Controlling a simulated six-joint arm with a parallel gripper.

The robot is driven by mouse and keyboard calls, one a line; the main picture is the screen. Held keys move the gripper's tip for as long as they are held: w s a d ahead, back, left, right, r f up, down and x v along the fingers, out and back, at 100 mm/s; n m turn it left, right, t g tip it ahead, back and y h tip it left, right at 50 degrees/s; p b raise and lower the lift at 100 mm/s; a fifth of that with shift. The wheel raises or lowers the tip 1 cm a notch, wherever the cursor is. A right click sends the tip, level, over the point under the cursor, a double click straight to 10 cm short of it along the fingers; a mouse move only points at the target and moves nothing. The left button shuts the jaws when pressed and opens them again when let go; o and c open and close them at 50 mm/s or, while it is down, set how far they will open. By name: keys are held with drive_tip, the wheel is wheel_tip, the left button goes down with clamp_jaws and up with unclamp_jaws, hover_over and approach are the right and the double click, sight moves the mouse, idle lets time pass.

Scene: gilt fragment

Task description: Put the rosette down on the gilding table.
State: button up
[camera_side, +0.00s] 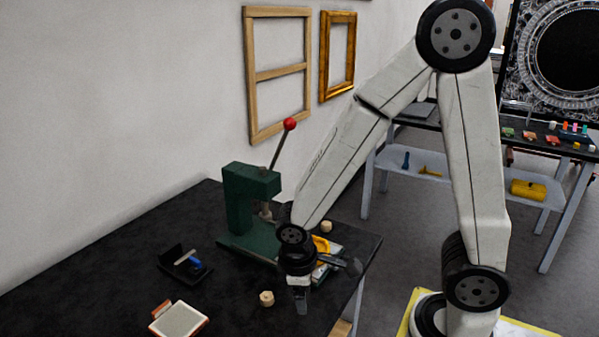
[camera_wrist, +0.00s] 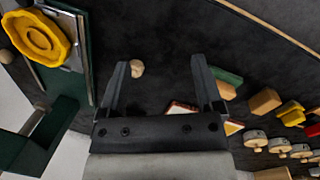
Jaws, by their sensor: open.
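The yellow round rosette (camera_wrist: 38,37) with a scalloped rim lies on a pale plate (camera_wrist: 72,52) over a dark green base, at the upper left of the wrist view. In the side view the rosette (camera_side: 321,246) is partly hidden behind my wrist. My gripper (camera_wrist: 160,65) is open and empty, its two fingers pointing over the black tabletop (camera_side: 110,250). In the side view my gripper (camera_side: 300,300) hangs low over the table near its front edge, apart from the rosette. Which table is the gilding table is not marked.
A green press (camera_side: 243,205) with a red-knobbed lever stands behind my gripper. Small wooden pieces (camera_side: 267,298), a red-edged pad (camera_side: 179,319) and a black holder with a blue-handled tool (camera_side: 186,262) lie on the table. Another table (camera_side: 460,125) stands at the back right.

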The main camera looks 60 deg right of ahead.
drive_tip(key=r+m+t, duration=0.1)
drive_tip(key=w+d+r+m+t+y, duration=0.1)
drive_tip(key=m, duration=0.1)
drive_tip(key=d+r+m, duration=0.1)
drive_tip(key=m, duration=0.1)
drive_tip(key=shift+w+d+r+t+y, duration=0.15)
drive_tip(key=shift+w+r+t+y, duration=0.15)
drive_tip(key=shift+t, duration=0.1)
idle(0.8)
